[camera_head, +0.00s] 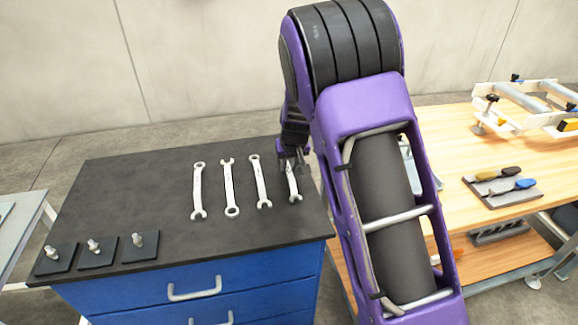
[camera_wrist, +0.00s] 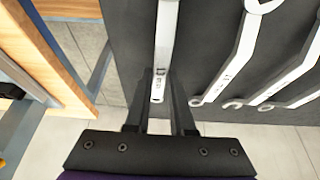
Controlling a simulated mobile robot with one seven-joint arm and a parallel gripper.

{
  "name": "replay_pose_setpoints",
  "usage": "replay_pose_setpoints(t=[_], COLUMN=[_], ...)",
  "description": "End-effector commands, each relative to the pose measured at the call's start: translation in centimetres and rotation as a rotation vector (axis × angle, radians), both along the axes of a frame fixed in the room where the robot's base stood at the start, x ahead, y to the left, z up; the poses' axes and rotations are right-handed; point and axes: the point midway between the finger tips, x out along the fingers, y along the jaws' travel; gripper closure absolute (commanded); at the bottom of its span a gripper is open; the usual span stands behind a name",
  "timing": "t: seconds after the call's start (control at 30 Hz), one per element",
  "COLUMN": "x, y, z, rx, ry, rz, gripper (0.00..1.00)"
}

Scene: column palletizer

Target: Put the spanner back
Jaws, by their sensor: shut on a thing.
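My gripper (camera_head: 292,158) reaches down over the right side of the dark cabinet top (camera_head: 150,190). It is shut on the rightmost silver spanner (camera_head: 294,188), whose lower end points toward the cabinet's front. In the wrist view the same spanner (camera_wrist: 166,45) runs between my two fingers (camera_wrist: 161,80). Its upper part in the head view is partly hidden by the gripper. I cannot tell whether it touches the top. Three more spanners lie in a row to its left: one nearby (camera_head: 260,182), one in the middle (camera_head: 229,188) and one farthest left (camera_head: 197,190).
Three small dark plates with metal studs (camera_head: 97,250) sit at the cabinet top's front left. A wooden workbench (camera_head: 455,150) at right bears a white clamp frame (camera_head: 530,100) and a grey tray with yellow and blue handled tools (camera_head: 490,195). The top's back left is clear.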

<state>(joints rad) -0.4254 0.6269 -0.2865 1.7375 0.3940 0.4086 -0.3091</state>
Motion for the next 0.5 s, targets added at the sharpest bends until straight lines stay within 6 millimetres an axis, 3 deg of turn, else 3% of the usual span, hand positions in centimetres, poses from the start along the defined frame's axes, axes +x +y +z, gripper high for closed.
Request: replay_pose_setpoints(t=[0.1,0.13,0.27,0.5], x=[0.02,0.01,0.00,0.00], y=[-0.02,-0.01,-0.02,-0.01], z=[-0.37,-0.28,-0.23,-0.22], rx=[0.000,0.000,0.000,0.000], ry=[-0.001,0.000,0.000,0.000], rz=[0.000,0.000,0.000,0.000], gripper=[1.00,0.75,0.51,0.48])
